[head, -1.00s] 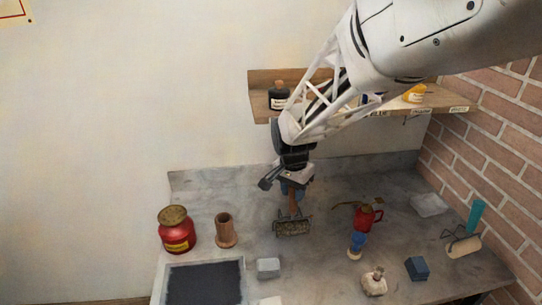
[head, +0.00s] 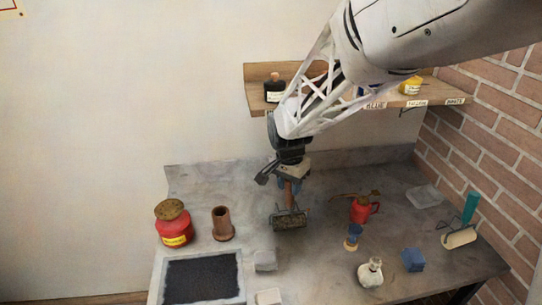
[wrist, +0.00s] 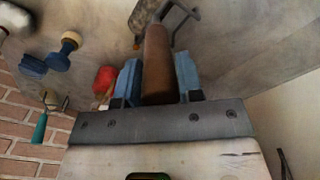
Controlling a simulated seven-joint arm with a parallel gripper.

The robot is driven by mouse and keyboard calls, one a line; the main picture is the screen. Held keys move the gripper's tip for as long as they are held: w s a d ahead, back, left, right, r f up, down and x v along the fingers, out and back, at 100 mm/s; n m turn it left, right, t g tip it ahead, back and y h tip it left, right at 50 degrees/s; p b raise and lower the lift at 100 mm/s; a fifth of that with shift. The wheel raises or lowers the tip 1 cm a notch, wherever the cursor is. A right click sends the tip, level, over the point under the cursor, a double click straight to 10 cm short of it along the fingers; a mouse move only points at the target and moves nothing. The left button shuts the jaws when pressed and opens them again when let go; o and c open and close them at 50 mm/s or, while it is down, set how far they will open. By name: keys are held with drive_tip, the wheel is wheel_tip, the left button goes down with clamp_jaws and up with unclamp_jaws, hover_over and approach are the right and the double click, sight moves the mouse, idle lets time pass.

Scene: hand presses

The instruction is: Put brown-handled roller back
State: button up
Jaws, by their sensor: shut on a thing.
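The brown-handled roller (head: 289,219) hangs below my gripper (head: 289,181), its dark speckled drum downward over the grey counter. In the wrist view the brown handle (wrist: 157,62) sits between the blue fingers of my gripper (wrist: 158,80), which is shut on it. The roller's drum and wire frame show only in part at the top of that view. I cannot tell whether the drum touches the counter.
A red can (head: 174,227) and a brown cup (head: 222,225) stand at left, behind a dark framed slab (head: 203,278). A red oil can (head: 362,209), blue-and-wood tool (head: 353,238), white flask (head: 371,273), blue block (head: 412,260) and teal-handled roller (head: 460,238) stand right. A labelled shelf (head: 424,97) is behind.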

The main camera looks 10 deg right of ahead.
drive_tip(key=shift+f, duration=0.25)
idle(0.3)
drive_tip(key=o, duration=1.7)
drive_tip(key=shift+c, duration=0.2)
drive_tip(key=shift+r, duration=0.1)
drive_tip(key=shift+r, duration=3.9)
